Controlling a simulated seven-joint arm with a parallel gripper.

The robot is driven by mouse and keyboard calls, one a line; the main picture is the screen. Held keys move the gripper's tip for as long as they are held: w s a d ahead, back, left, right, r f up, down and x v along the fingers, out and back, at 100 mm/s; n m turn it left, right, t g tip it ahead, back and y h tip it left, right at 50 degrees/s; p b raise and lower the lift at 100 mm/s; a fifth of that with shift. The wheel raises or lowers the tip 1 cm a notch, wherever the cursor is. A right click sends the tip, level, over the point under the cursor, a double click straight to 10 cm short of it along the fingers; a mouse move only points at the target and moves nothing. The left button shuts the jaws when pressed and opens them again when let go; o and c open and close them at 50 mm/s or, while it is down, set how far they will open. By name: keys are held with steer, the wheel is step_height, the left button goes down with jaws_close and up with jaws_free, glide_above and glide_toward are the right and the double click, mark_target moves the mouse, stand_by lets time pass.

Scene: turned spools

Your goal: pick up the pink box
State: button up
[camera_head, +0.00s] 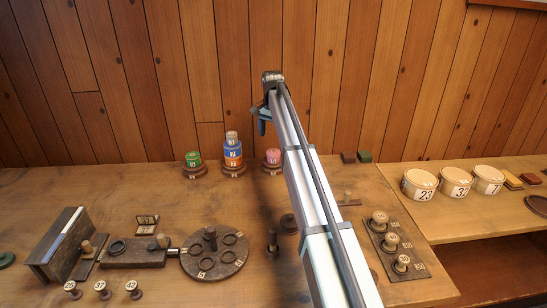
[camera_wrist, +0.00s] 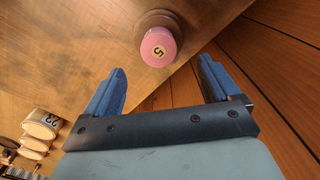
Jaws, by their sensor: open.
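The pink box (camera_head: 272,156) is a round pink piece standing on a dark brown round base near the back edge of the table.
Left of the pink box stand a blue and orange stack (camera_head: 232,152) and a green piece (camera_head: 193,159), on brown bases. A wooden wall (camera_head: 230,60) rises behind. White round tubs (camera_head: 419,184) stand at the right. A dark round board (camera_head: 232,265) lies nearer the front.

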mark_target(273, 152)
step_height(273, 152, down, 9)
steer(key=shift+s+d+f, duration=0.1)
stand_by(0.5)
steer(key=c, duration=1.1)
